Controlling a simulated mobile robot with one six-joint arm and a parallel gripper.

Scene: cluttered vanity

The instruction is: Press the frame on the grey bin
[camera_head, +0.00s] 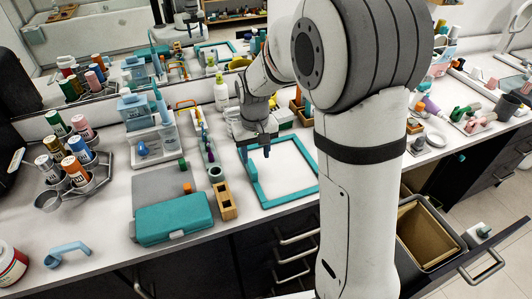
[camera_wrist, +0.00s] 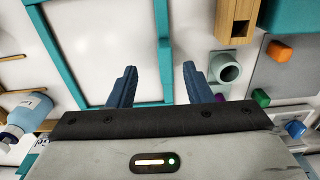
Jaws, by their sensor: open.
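The grey bin (camera_head: 447,258) is at the lower right of the head view, in a pulled-out drawer below the counter. Its rim is grey and its inside brown and looks empty; my arm hides the area to its left. A teal rectangular frame (camera_head: 292,196) lies flat on the white counter, and it also shows in the wrist view (camera_wrist: 60,56). My gripper (camera_head: 266,152) is open and empty, pointing down over the frame's back left part. In the wrist view its blue fingers (camera_wrist: 159,72) are apart, with a teal bar between them. The bin is not in the wrist view.
Left of the frame stand a wooden block (camera_head: 226,200), a teal case (camera_head: 173,219) and a rack of bottles (camera_head: 73,170). Bottles and small items line the back by the mirror. A drawer handle (camera_head: 482,265) juts out at the lower right.

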